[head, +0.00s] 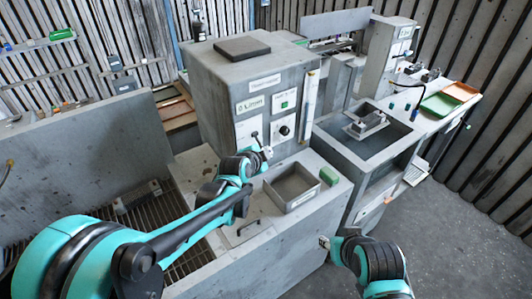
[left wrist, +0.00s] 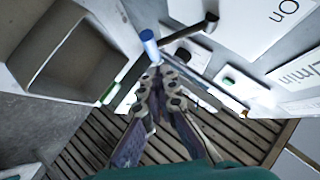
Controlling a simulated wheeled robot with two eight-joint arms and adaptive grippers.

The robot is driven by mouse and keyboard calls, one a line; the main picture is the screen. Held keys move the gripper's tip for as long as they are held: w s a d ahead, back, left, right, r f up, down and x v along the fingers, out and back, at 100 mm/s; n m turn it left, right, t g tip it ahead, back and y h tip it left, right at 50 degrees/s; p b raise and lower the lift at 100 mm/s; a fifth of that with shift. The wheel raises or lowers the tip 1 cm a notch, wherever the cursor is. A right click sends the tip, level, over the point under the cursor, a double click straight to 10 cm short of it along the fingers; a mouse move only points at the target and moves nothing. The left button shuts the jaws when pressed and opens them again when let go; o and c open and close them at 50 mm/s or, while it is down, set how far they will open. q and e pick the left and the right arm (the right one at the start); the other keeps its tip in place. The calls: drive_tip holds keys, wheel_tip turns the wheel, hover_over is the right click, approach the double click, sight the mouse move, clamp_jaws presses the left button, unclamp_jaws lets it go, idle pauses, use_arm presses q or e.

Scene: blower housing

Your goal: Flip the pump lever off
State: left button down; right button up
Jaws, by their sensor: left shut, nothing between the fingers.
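The grey blower housing (head: 245,85) carries a white control panel with a small dark stick-like lever (head: 255,135) on its front. In the left wrist view a dark lever (left wrist: 192,29) stands out near a plate marked "On" (left wrist: 288,12). A blue-ended cylinder (left wrist: 149,43) shows just beyond the fingertips; I cannot tell whether they touch it. My left gripper (head: 266,151) is shut and empty, just in front of and below the panel; its fingers (left wrist: 157,78) also show in the left wrist view. My right gripper (head: 324,242) is low at the right; its jaw state is unclear.
A grey basin (head: 345,142) stands right. Slatted grating (head: 135,218) lies left.

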use_arm(q)
drive_tip(key=shift+w+a+f+m+t+b, duration=0.1)
drive_tip(key=shift+f+m+t+b, duration=0.15)
drive_tip(key=shift+f+b, duration=0.4)
drive_tip(key=shift+w+f+m+t+b, duration=0.15)
drive_tip(key=shift+f+t+b, duration=0.2)
drive_tip(key=shift+f+b, duration=0.3)
use_arm(e)
drive_tip(key=shift+f, duration=1.5)
use_arm(q)
drive_tip(key=shift+s+f, duration=0.1)
drive_tip(key=shift+f, duration=0.1)
use_arm(e)
drive_tip(key=shift+f, duration=0.1)
